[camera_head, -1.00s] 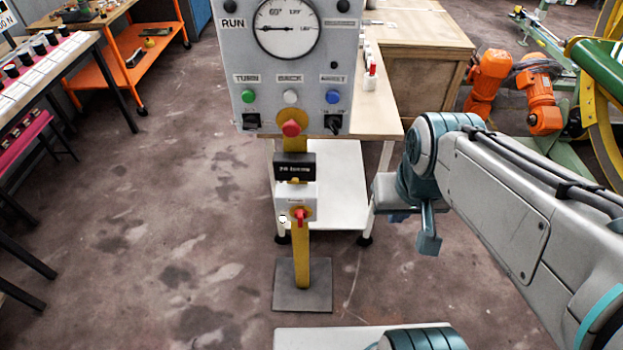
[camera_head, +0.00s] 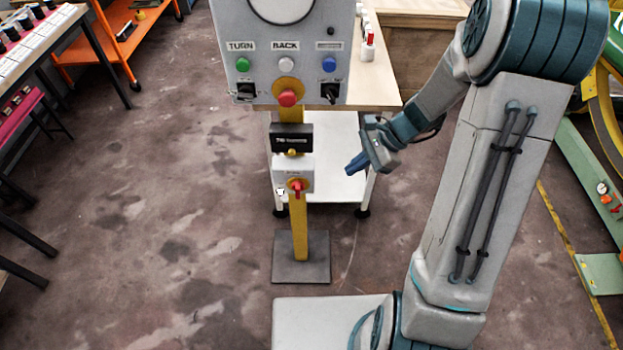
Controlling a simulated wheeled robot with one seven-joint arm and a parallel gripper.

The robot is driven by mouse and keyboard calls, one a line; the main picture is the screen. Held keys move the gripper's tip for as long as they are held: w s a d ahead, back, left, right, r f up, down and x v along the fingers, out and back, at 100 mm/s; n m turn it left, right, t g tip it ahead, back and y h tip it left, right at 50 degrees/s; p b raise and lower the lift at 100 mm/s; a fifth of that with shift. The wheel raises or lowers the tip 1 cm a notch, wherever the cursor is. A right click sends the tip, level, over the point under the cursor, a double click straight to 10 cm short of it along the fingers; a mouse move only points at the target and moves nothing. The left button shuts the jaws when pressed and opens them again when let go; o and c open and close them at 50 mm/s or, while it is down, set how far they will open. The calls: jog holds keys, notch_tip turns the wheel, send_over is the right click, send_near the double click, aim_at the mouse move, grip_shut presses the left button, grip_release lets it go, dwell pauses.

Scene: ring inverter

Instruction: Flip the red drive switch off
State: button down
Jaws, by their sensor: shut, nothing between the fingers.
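The red drive switch (camera_head: 297,187) is a small red handle on a yellow plate, on a white box (camera_head: 305,167) low on the yellow post (camera_head: 299,235). Its handle stands roughly upright in the picture. My gripper (camera_head: 350,168) is shut and empty, to the right of the white box and a little higher in the picture than the red switch. It points left toward the post, with a gap between. The fingertips are small and dark blue. The switch is not covered by the arm.
Above is a grey control panel (camera_head: 285,65) with a red mushroom button (camera_head: 288,97) and green, white and blue buttons. A black label box (camera_head: 291,138) sits just above the white box. A white-legged table (camera_head: 372,90) stands behind. The floor left of the post is clear.

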jog(key=w+f+m+y, duration=0.1)
jog(key=w+f+m, duration=0.2)
jog(key=f, duration=0.2)
jog(key=shift+d+f+m+t+y, duration=0.15)
jog(key=shift+d+m+t+y, duration=0.15)
jog(key=shift+d+m+t, duration=0.1)
jog(key=shift+a, duration=0.15)
jog(key=p, duration=0.1)
send_near(298, 190)
jog(key=shift+w+a+f, duration=0.2)
jog(key=shift+a+f, duration=0.4)
jog(key=shift+f, duration=0.5)
jog(key=shift+w+a+f, duration=0.2)
jog(key=shift+a+f, duration=0.4)
jog(key=shift+f, duration=0.45)
jog(key=shift+w+a+f, duration=0.2)
jog(key=shift+a+f, duration=0.4)
jog(key=shift+f, duration=0.5)
jog(key=shift+a, duration=0.15)
